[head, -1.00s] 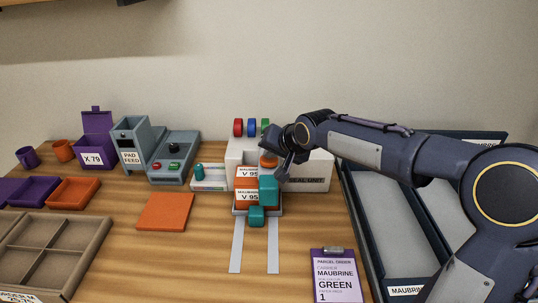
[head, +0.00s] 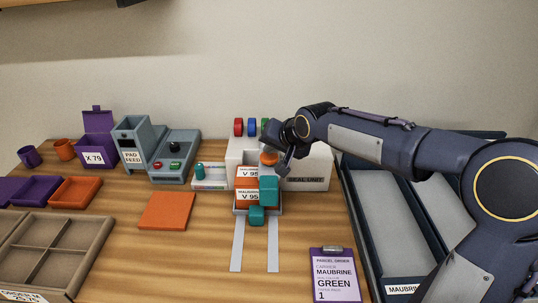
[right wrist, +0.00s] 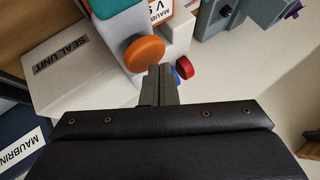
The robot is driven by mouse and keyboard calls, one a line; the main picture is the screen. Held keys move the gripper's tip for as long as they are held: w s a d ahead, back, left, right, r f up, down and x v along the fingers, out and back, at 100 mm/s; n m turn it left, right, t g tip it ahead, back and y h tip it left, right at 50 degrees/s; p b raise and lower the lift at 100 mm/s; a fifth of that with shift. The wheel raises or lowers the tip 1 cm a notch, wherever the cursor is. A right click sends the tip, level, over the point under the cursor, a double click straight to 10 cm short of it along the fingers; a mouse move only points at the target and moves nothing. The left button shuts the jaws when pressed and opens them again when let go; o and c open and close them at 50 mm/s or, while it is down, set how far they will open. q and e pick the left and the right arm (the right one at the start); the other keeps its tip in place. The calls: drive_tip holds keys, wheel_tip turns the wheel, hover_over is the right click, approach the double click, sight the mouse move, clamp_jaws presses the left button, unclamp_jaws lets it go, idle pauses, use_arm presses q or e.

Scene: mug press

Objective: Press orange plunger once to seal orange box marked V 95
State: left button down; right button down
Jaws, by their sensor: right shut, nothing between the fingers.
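The orange plunger (head: 268,158) sticks out of the front of the white seal unit (head: 308,170). It shows as a round orange disc in the right wrist view (right wrist: 144,53). The orange box marked V 95 (head: 240,184) sits in the unit's front below and left of the plunger, partly behind teal blocks (head: 268,190). My right gripper (head: 281,168) is shut and empty, close beside the plunger. In the right wrist view its fingertips (right wrist: 160,70) appear just below the disc; whether they touch it I cannot tell. My left gripper is out of view.
Red and blue spools (head: 245,127) stand on top of the unit. A clipboard (head: 334,275) lies in front, and dark trays (head: 400,225) stand at the right. A pad feed machine (head: 133,150), an orange pad (head: 166,211) and a divided tray (head: 40,250) are at the left.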

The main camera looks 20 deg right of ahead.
sight(272, 158)
drive_tip(key=shift+r+p, duration=1.85)
drive_tip(key=shift+r, duration=0.75)
drive_tip(key=s+d+f+n+g, duration=0.1)
drive_tip(key=s+d, duration=0.2)
drive_tip(key=s, duration=0.7)
drive_tip(key=s+d+f+n, duration=0.1)
drive_tip(key=s+d, duration=0.1)
drive_tip(key=s, duration=0.7)
drive_tip(key=s+a+f+g, duration=0.1)
drive_tip(key=s+f, duration=0.2)
drive_tip(key=s, duration=0.4)
drive_tip(key=s+f+n+g, duration=0.1)
drive_tip(key=s+f, duration=0.3)
drive_tip(key=s, duration=0.4)
drive_tip(key=shift+s+a+y, duration=0.3)
drive_tip(key=shift+a, duration=0.1)
